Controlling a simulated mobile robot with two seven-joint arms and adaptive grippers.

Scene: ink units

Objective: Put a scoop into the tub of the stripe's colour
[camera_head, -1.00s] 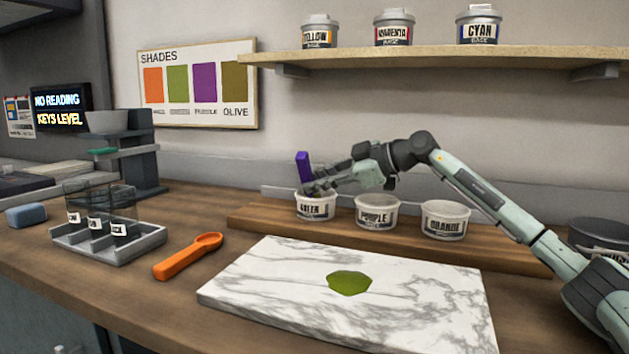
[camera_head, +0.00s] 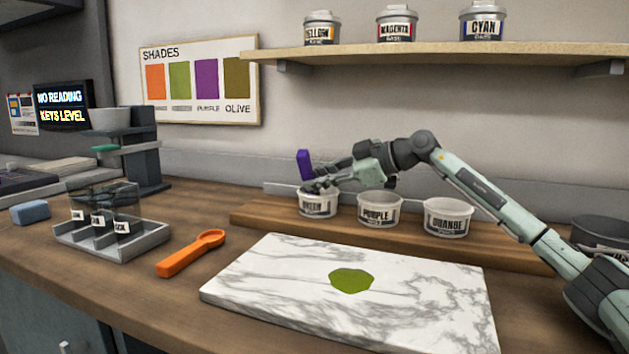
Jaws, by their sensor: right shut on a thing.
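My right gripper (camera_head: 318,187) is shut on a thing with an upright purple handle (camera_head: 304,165). It is at the mouth of the left tub (camera_head: 317,206); the lower end of the held thing is hidden. That tub's label is blurred now but reads GREEN in the earlier frame. The purple tub (camera_head: 379,210) and the orange tub (camera_head: 448,218) stand to its right. A green, olive-like patch (camera_head: 351,281) lies on the white marble slab (camera_head: 250,290). An orange scoop (camera_head: 190,254) lies left of the slab. My left gripper is not in view.
The tubs stand on a wooden board (camera_head: 260,216). A grey rack (camera_head: 150,240) with several dark labelled containers stands at left. A SHADES chart (camera_head: 200,80) hangs on the wall. Yellow, magenta and cyan pots stand on the shelf (camera_head: 420,54). The slab is otherwise clear.

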